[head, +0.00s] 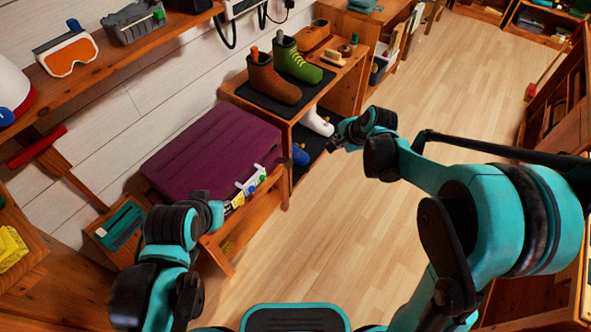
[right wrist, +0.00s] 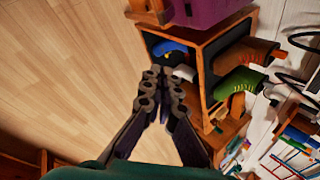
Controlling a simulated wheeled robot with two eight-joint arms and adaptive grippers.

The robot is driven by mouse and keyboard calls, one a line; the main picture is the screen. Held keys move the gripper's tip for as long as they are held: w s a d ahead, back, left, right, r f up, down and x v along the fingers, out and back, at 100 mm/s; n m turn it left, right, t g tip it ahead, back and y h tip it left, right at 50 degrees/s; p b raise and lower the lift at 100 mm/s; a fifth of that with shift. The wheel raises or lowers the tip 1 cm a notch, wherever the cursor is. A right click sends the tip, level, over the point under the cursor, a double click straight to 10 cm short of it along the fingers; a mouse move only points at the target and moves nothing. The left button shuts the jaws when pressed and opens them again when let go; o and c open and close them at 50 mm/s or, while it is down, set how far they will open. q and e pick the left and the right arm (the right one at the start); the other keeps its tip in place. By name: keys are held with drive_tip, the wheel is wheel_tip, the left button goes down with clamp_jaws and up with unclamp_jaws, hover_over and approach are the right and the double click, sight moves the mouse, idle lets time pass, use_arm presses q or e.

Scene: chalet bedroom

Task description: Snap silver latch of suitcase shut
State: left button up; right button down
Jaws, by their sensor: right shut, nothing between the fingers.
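The purple suitcase (head: 212,148) lies on a low wooden bench at the left in the head view, its lid looking down. A pale handle (head: 252,180) is on its front face among small yellow, blue and green pieces. The silver latch is too small to tell apart there. My left gripper (head: 229,206) is at the front left part of that face; its fingers are too small to read. My right gripper (head: 335,144) is shut and empty, apart from the suitcase to its right. In the right wrist view its fingers (right wrist: 163,82) are together, and the suitcase (right wrist: 195,8) shows at the top.
A wooden shoe rack (head: 285,118) with brown and green boots (head: 298,62) stands right of the suitcase. A white shoe (head: 317,121) is on its lower shelf near my right gripper. The wood floor (head: 400,230) at the right is clear.

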sight(283, 163)
drive_tip(key=w+a+f+m+y, duration=0.1)
drive_tip(key=w+f+m, duration=0.2)
drive_tip(key=f, duration=0.6)
drive_tip(key=w+a+f+m+y, duration=0.1)
drive_tip(key=w+a+f+m, duration=0.1)
drive_tip(key=f, duration=0.8)
drive_tip(key=w+a+f+m+g+y, duration=0.1)
drive_tip(key=w+f+m, duration=0.3)
drive_tip(key=f, duration=0.5)
drive_tip(key=m, duration=0.2)
drive_tip(key=shift+w+a+f+m+b, duration=0.2)
drive_tip(key=shift+a+f+m+b, duration=0.05)
drive_tip(key=shift+m+b, duration=0.05)
drive_tip(key=shift+f, duration=0.1)
drive_tip(key=b+x, duration=0.4)
drive_tip(key=x, duration=0.5)
drive_tip(key=r, duration=0.1)
drive_tip(key=w+a+r, duration=0.1)
drive_tip(key=a+r+b, duration=0.1)
drive_tip(key=shift+w+a, duration=0.2)
drive_tip(key=shift+w, duration=0.1)
drive_tip(key=shift+r, duration=0.1)
